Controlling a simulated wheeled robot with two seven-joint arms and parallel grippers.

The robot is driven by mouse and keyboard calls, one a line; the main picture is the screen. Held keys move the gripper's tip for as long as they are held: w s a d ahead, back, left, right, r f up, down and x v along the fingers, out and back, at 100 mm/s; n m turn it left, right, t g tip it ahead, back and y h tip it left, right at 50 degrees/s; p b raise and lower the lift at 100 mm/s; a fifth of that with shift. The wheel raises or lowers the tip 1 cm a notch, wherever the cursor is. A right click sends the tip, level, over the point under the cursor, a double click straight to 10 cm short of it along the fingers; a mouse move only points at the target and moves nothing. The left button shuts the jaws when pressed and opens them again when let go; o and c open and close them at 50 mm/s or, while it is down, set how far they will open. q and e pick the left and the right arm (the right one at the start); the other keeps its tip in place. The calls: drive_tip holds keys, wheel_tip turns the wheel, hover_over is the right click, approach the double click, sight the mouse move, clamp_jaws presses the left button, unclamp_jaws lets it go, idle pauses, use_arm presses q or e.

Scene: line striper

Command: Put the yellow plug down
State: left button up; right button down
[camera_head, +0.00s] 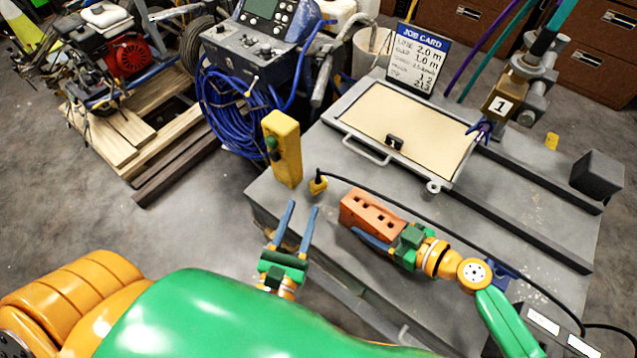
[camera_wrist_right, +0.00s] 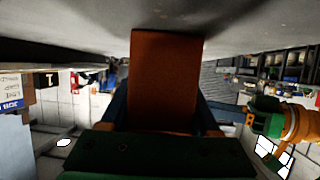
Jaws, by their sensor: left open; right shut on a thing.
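The yellow plug (camera_head: 318,184) is on the grey table (camera_head: 290,215) near its left edge, with a black cable running from it to the right. No gripper touches it. My left gripper (camera_head: 302,207) is open and empty, just below the plug in the head view, its blue fingers pointing up the picture. My right gripper (camera_head: 362,218) is shut on an orange brick with dark holes (camera_head: 368,209), right of and below the plug. The brick also fills the middle of the right wrist view (camera_wrist_right: 165,80). I cannot tell whether the brick touches the table.
A yellow box with a green button (camera_head: 283,148) stands upright at the table's left edge. Behind are a framed beige panel (camera_head: 405,125) with a handle and a job card (camera_head: 418,58). The black cable (camera_head: 425,213) crosses the table. A dark block (camera_head: 597,175) sits far right.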

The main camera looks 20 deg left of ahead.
sight(318, 174)
use_arm(q)
drive_tip(key=w, duration=1.1)
drive_tip(key=shift+w+a+f, duration=0.1)
drive_tip(key=shift+w+f, duration=0.1)
drive_tip(key=shift+f, duration=0.1)
drive_tip(key=shift+s, duration=0.1)
clamp_jaws()
idle(0.6)
